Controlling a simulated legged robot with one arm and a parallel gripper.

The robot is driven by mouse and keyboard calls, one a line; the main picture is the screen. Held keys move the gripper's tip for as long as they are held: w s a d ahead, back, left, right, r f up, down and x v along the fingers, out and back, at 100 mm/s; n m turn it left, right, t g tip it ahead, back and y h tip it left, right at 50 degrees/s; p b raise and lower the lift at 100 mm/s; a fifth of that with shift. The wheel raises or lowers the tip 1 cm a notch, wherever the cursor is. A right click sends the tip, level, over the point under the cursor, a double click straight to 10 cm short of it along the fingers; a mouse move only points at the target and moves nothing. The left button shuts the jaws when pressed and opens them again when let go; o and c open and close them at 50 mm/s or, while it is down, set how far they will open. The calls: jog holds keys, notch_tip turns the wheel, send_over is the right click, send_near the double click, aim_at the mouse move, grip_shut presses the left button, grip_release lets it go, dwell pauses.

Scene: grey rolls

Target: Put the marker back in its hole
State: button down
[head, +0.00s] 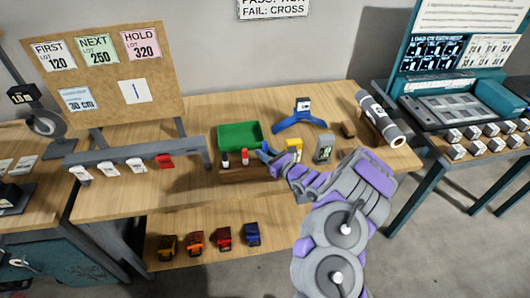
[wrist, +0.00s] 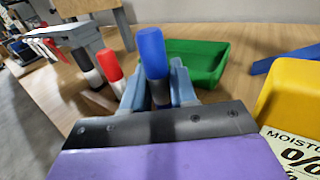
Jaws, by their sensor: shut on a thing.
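My gripper (head: 268,156) is shut on a blue-capped marker (wrist: 152,52), which stands roughly upright between the two fingers in the wrist view (wrist: 158,88). The wooden marker block (head: 238,175) lies below it at the table's front edge. A red-capped marker (head: 245,156) stands in the block, just left of my gripper; it also shows in the wrist view (wrist: 109,64). A black-capped marker (head: 225,159) stands further left. The blue marker's lower end is hidden by my gripper, so I cannot tell whether it is in a hole.
A green tray (head: 240,135) sits just behind the block. A yellow meter (head: 293,147) and a grey device (head: 324,148) stand close on the right. A blue stand (head: 300,120) and a grey roll (head: 380,118) are farther right. A rack with hanging clips (head: 120,150) is left.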

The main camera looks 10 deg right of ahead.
jog(key=shift+f+b, duration=0.6)
jog(key=shift+f, duration=0.35)
jog(key=c, duration=0.8)
grip_release()
jog(key=shift+s+d, duration=0.1)
jog(key=p+v, duration=0.4)
jog(key=v, duration=1.3)
jog(key=shift+s+d+p, duration=0.1)
jog(key=shift+p, duration=0.3)
